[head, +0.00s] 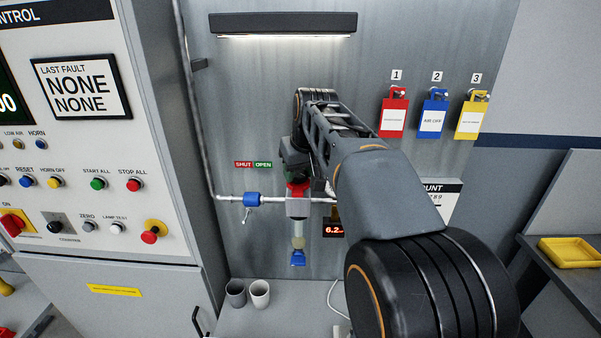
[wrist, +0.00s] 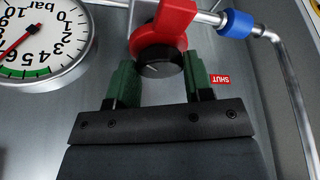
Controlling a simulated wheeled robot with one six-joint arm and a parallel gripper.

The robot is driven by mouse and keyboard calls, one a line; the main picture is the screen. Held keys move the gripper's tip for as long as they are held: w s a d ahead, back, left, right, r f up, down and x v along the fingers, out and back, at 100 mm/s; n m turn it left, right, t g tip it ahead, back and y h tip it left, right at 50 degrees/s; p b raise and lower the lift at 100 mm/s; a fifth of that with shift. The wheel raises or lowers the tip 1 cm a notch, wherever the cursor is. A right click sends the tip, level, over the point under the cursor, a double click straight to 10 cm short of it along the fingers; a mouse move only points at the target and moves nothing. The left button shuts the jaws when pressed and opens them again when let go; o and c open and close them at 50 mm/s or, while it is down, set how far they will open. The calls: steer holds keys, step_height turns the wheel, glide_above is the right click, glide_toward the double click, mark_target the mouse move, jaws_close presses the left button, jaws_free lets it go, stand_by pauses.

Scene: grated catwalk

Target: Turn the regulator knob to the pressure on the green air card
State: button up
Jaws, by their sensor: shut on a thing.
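My gripper (wrist: 160,82) has green fingers on both sides of the black regulator knob (wrist: 158,68) and is shut on it. A red part (wrist: 165,22) with a raised lever shape sits right behind the knob. In the head view, the red part (head: 298,188) shows below my gripper (head: 296,174), above the grey regulator body (head: 297,207). A round bar gauge (wrist: 62,50) with a red needle and a green arc is partly in the wrist view. A red digital readout (head: 334,230) shows about 6.2. I cannot make out a green air card; my arm hides part of the wall.
A blue valve (head: 252,200) sits on the pipe left of the regulator, under a SHUT/OPEN label (head: 253,164). Red (head: 393,117), blue (head: 432,119) and yellow (head: 472,117) tags hang at right. Two cups (head: 259,293) stand below. A control cabinet (head: 90,130) fills the left.

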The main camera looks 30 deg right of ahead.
steer(key=m+h, duration=0.1)
steer(key=m, duration=0.3)
steer(key=shift+w+a+m+h, duration=0.1)
steer(key=shift+a+m+h, duration=0.05)
steer(key=shift+m+h, duration=0.2)
steer(key=m+g+h, duration=0.1)
steer(key=m, duration=0.2)
steer(key=shift+a+m, duration=0.1)
steer(key=shift+m, duration=0.15)
steer(key=m+g, duration=0.1)
steer(key=m, duration=0.1)
steer(key=m+h, duration=0.1)
steer(key=m, duration=0.1)
steer(key=shift+w+g+p, duration=0.2)
steer(key=shift+g+p, duration=0.1)
steer(key=shift+g, duration=0.1)
steer(key=shift+w+a+m+g+h+p, duration=0.1)
steer(key=shift+m+g+h+p, duration=0.2)
steer(key=shift+m, duration=0.8)
steer(key=shift+m+g+h+p, duration=0.1)
steer(key=shift+m+g, duration=0.3)
steer(key=shift+m, duration=0.7)
steer(key=o, duration=0.9)
steer(key=shift+o, duration=0.2)
steer(key=p+v, duration=0.1)
steer(key=v, duration=1.2)
steer(key=shift+r, duration=0.45)
